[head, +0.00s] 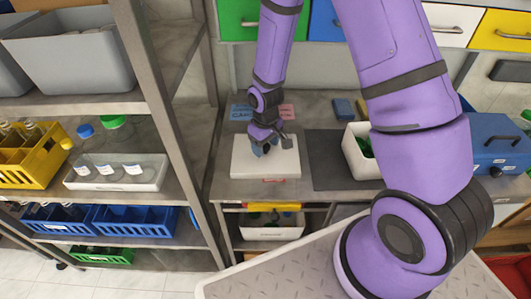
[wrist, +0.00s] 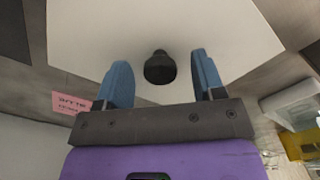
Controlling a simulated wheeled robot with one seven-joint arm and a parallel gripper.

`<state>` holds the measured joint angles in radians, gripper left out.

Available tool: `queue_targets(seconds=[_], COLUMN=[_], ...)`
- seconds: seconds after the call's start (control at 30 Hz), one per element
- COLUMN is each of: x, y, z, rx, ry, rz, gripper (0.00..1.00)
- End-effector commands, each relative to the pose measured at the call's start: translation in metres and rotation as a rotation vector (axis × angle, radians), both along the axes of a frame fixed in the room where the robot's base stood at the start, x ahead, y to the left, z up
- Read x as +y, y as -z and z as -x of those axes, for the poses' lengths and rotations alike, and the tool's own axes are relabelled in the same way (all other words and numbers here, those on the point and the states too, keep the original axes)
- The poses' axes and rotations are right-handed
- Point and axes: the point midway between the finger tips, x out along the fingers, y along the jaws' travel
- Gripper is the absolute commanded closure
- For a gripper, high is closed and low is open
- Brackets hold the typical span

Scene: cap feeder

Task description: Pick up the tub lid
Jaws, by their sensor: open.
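The tub lid (head: 240,164) looks like a broad white square panel on the workbench, partly covered by my gripper in the head view. In the wrist view the white lid (wrist: 95,35) fills the upper middle and carries a round black knob (wrist: 160,68). My gripper (wrist: 160,62) is open, with its two blue fingers on either side of the knob and a gap to each. In the head view my gripper (head: 265,149) is over the lid; the knob is hidden there. I cannot tell the exact height of the fingertips relative to the knob.
A dark mat (head: 332,160) lies right of the lid, then a white bin (head: 356,152) with green items. A blue case (head: 498,140) stands further right. A metal shelf post (head: 165,120) rises close on the left. Blue and pink cards (head: 287,111) lie behind.

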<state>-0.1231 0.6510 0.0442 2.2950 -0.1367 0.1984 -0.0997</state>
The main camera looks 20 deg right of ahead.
Motion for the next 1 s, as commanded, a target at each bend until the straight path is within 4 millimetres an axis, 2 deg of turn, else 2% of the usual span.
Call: queue_targets(seconds=[0.1,0.37,0.6,1.0], x=[0.0001,0.0003,0.0002,0.0007], y=[0.0077,0.0088,0.0087,0.0059], z=[0.0002,-0.0001,0.0000,-0.0010], rx=[0.000,-0.001,-0.001,-0.002], ry=[0.000,-0.001,-0.001,-0.001], rz=[0.000,0.000,0.000,-0.001], gripper=[0.38,0.38,0.92,0.92])
